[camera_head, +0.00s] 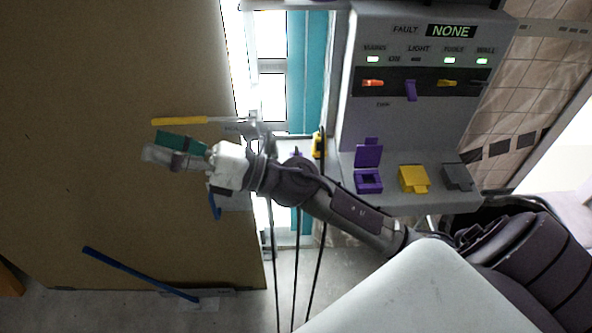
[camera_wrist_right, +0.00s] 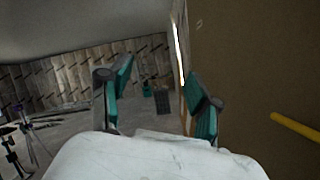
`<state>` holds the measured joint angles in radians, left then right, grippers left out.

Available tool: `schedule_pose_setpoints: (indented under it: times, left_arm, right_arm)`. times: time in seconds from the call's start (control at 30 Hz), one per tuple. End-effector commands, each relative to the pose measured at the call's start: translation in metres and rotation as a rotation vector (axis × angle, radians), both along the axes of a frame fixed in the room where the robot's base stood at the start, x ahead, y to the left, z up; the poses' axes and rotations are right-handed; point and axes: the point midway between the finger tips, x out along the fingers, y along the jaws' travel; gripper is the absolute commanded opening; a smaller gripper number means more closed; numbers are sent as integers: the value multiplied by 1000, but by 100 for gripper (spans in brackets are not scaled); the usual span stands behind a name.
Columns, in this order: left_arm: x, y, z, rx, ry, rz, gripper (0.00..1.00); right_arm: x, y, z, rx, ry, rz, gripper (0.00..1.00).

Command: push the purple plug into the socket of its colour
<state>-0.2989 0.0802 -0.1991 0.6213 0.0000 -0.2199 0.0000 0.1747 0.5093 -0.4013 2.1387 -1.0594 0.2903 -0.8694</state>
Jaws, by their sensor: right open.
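The purple socket (camera_head: 368,187) is on the ledge of the grey panel, with its purple lid (camera_head: 368,156) standing open. A small purple piece (camera_head: 296,152), likely the purple plug, shows just above my right arm, left of the panel, by a hanging black cord; my arm hides its lower part. My right gripper (camera_head: 165,148) is well to the left of both, in front of the brown board. In the right wrist view its teal-padded fingers (camera_wrist_right: 158,88) stand apart with nothing between them. My left gripper is not in view.
The yellow socket (camera_head: 414,179) and grey socket (camera_head: 457,177) have lids down. A yellow piece (camera_head: 318,143) is beside the purple one. A yellow-handled tool (camera_head: 180,121) lies close above my right gripper. A blue bar (camera_head: 140,275) is at lower left. Black cords (camera_head: 297,265) hang below my arm.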

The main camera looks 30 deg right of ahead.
Motion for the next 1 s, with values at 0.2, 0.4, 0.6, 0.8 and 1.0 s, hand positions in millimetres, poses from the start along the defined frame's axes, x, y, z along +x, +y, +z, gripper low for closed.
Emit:
schedule_pose_setpoints:
  times: [0.2,0.4,0.6,0.8,1.0]
  left_arm:
    - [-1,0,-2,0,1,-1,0]
    - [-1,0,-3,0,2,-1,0]
    - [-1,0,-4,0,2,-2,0]
    - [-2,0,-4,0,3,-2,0]
    - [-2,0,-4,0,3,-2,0]
  right_arm:
    - [-49,28,-63,-947,-775,315,62]
    - [-19,-84,-125,-1781,-1148,661,62]
    - [1,-202,-108,-2300,-1112,971,62]
    - [0,-243,-92,-2452,-1028,1097,62]
    - [0,-244,-91,-2455,-1026,1102,62]
